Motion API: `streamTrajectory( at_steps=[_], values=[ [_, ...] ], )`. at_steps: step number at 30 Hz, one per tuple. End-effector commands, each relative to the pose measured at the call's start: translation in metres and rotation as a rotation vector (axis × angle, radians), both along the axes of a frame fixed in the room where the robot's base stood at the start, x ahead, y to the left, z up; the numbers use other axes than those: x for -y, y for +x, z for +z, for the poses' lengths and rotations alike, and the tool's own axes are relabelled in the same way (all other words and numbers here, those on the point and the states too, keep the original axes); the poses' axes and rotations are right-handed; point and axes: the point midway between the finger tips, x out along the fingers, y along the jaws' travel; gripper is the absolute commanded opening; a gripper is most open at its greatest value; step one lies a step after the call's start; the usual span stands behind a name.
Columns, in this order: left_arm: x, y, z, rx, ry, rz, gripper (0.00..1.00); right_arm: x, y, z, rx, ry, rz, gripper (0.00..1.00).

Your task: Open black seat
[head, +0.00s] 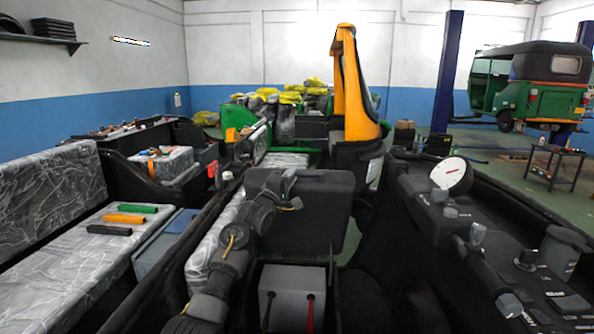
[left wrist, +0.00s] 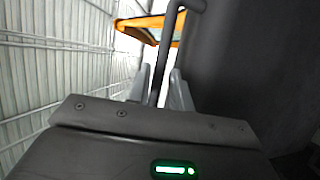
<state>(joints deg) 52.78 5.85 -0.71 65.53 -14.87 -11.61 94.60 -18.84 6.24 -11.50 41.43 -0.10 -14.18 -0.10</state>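The black seat (head: 300,210) stands tilted up in the middle of the head view. A grey box (head: 297,295) with a red and a black cable shows in the open space below it. My left arm reaches up from below to the seat's upper left edge, and its gripper (head: 285,180) is there. In the left wrist view, a dark bar-shaped handle (left wrist: 170,35) runs between the two fingers (left wrist: 160,82), which sit close around it. The seat's dark face (left wrist: 245,70) fills the right side. My right gripper is not in view.
A black panel with a white gauge (head: 451,175) and several knobs stands close on the right. A plastic-covered bench (head: 60,270) with coloured blocks is on the left. An orange and black upright frame (head: 357,90) rises behind the seat. A green rickshaw (head: 530,85) stands far back right.

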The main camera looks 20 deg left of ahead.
Motion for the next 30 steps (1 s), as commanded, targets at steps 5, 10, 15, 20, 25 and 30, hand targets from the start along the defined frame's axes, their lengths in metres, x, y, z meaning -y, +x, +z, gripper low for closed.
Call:
streamTrajectory(
  at_steps=[5, 10, 15, 20, 25, 30],
  values=[
    [0.005, 0.022, 0.003, -0.001, 0.0, -0.001, 0.21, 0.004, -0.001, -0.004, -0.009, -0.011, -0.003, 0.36],
    [0.007, 0.034, 0.006, -0.002, 0.0, 0.0, 0.21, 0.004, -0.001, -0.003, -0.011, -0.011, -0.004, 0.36],
    [0.008, 0.038, 0.007, -0.001, 0.001, 0.0, 0.21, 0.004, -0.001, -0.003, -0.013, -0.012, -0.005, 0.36],
    [0.008, 0.039, 0.008, -0.001, 0.001, 0.0, 0.21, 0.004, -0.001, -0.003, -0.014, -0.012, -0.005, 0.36],
    [0.009, 0.038, 0.008, -0.001, 0.001, 0.0, 0.14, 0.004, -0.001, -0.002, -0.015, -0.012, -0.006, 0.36],
    [0.008, 0.038, 0.008, -0.001, 0.001, 0.0, 0.0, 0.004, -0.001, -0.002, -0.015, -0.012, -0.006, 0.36]
  ],
)
